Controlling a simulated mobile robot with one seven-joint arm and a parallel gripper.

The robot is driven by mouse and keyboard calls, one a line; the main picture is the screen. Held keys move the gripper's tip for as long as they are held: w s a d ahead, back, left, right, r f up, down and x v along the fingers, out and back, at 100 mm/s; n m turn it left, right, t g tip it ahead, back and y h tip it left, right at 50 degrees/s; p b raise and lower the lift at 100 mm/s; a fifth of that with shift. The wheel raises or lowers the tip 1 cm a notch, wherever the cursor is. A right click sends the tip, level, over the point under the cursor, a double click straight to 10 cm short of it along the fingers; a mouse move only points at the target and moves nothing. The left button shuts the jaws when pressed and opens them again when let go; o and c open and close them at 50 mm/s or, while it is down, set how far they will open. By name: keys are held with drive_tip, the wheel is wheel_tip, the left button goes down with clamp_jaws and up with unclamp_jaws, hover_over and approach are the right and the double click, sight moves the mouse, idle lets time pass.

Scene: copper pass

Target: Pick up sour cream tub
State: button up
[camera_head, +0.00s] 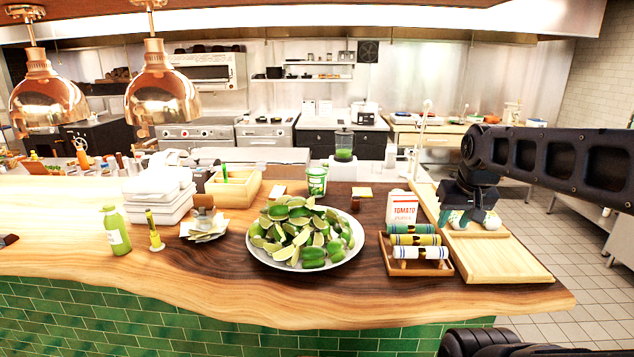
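A white and green tub (317,181), which looks like the sour cream tub, stands upright on the counter behind the lime plate. The plate hides none or little of it; its label is too small to read. My gripper (464,219) is at the right, pointing down over the light wooden board, well to the right of the tub. Its two fingers look spread apart, with nothing seen between them.
A plate (257,258) heaped with limes stands in front of the tub. A wooden box (233,187) is left of it. A tomato carton (402,207), a tray of rolls (416,268) and the wooden board (510,262) lie to the right. White round items (491,222) sit by my gripper.

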drive_tip(key=o, duration=1.4)
